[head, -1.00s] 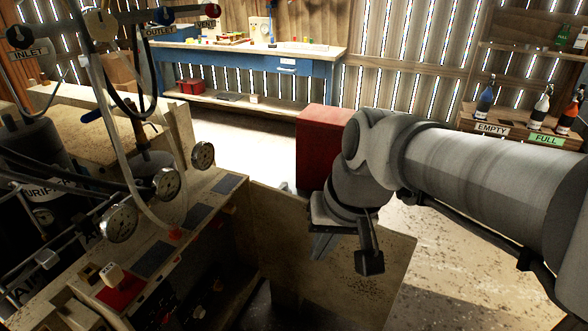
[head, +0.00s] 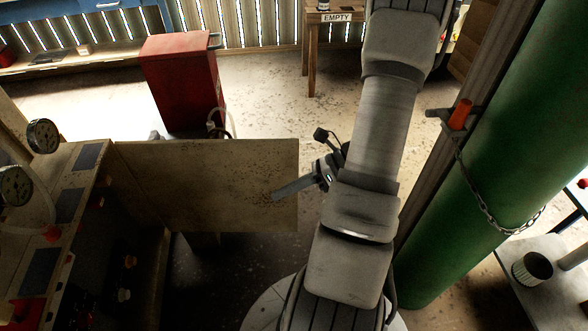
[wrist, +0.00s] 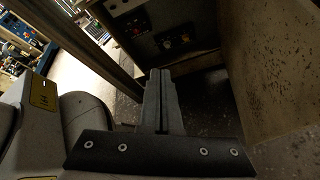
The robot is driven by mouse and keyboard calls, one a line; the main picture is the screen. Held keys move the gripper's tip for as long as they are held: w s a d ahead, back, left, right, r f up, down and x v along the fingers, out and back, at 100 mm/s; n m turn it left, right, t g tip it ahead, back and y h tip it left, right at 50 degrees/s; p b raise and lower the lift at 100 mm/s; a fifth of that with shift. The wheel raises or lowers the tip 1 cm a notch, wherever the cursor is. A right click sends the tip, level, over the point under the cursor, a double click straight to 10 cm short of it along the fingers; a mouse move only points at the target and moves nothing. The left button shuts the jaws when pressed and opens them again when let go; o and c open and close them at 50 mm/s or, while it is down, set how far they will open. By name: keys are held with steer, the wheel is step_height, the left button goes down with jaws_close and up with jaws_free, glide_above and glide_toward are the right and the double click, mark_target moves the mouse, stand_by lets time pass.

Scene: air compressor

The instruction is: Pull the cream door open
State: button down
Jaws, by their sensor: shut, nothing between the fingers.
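The cream door (head: 210,180) stands swung out from the side of the cream cabinet (head: 88,205), in the middle left of the head view. Its speckled face also fills the right of the wrist view (wrist: 275,65). My gripper (head: 276,198) is shut and empty. In the head view its fingers overlap the door's free right edge, on the near side; I cannot tell if they touch. In the wrist view the closed fingers (wrist: 162,75) point toward the cabinet's open front, left of the door with a gap between. No door handle shows.
A red cabinet (head: 180,85) stands behind the door. A green cylinder (head: 490,150) with a chain stands close on the right of my arm. A wooden stand (head: 312,50) marked EMPTY is at the back. Floor between the red cabinet and my arm is clear.

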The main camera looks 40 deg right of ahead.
steer(key=s+d+f+m+t+h, duration=0.1)
steer(key=d+f+m+t, duration=0.45)
steer(key=m, duration=0.35)
steer(key=m+t+h, duration=0.7)
steer(key=m+h, duration=0.1)
steer(key=m, duration=0.6)
glide_toward(291, 173)
steer(key=w+a, duration=0.3)
steer(key=shift+w+d+h, duration=0.4)
steer(key=shift+w+d, duration=0.25)
steer(key=shift+w, duration=0.25)
steer(key=shift+w+d+r+m, duration=0.1)
steer(key=shift+w+d+m, duration=0.2)
steer(key=shift+w+d, duration=0.1)
